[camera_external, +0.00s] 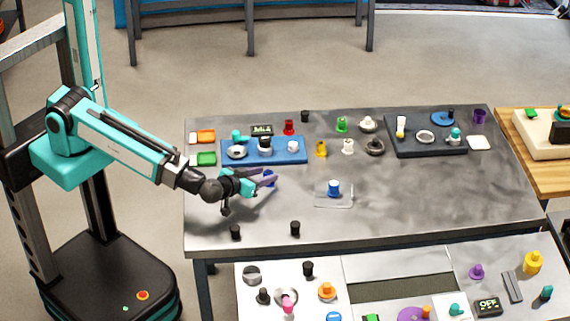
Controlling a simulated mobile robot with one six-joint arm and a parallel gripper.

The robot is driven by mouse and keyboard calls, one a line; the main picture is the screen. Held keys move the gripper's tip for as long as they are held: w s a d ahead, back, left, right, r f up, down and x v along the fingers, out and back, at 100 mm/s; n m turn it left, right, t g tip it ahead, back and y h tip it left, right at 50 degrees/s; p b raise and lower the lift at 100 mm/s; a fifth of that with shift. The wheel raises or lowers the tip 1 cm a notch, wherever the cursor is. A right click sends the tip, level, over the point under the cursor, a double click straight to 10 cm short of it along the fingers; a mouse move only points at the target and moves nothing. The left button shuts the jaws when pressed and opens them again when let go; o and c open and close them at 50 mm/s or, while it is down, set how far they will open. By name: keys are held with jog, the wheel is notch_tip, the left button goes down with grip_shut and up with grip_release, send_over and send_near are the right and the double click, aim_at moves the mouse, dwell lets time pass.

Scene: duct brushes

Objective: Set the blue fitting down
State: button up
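My gripper (266,179) is over the left part of the grey metal table. Its dark fingers appear shut on a small blue fitting (269,175), which shows at the fingertips. The fingers partly hide it, and its height above the table is hard to tell. A second blue fitting with a white part (333,188) stands upright to the right, on a clear flat tray (324,204), apart from my gripper.
A blue tray (294,158) with several parts lies behind my gripper. A dark tray (440,149) is at the back right. Two black fittings, one here (295,228), stand near the front edge. The table's right front is clear. A lower bench (385,266) holds more parts.

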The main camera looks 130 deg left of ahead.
jog(key=shift+r, duration=0.15)
jog(key=b+v, duration=0.1)
jog(key=v, duration=0.8)
jog(key=shift+d+r, duration=0.2)
jog(key=shift+d, duration=0.05)
jog(key=shift+p+v, duration=0.8)
jog(key=shift+v, duration=0.4)
jog(key=shift+f, duration=0.15)
jog(key=shift+w+d, duration=0.1)
